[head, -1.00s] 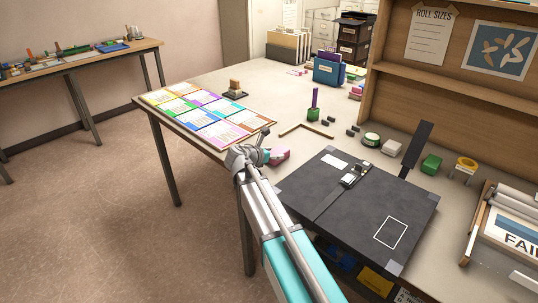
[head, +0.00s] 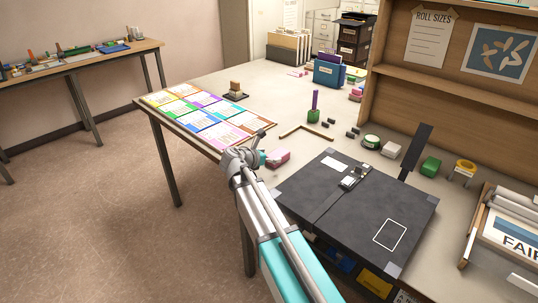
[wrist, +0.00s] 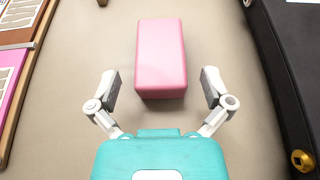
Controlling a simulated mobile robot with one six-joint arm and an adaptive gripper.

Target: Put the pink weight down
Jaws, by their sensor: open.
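The pink weight (wrist: 161,58) is a smooth pink block resting on the table top. In the wrist view it lies just ahead of my gripper (wrist: 164,88), whose two fingers are spread wide with a gap on each side of the block. The fingers do not touch it. In the head view the pink weight (head: 279,157) sits between the colored card sheet and the black portfolio case, beside my gripper (head: 264,148). My arm hides part of the table near it.
The black portfolio case (head: 340,212) lies right of the weight, with a small item on it. The colored card sheet (head: 208,115) lies to the left. A wooden corner bracket (head: 305,131) lies behind. Bare table shows around the weight.

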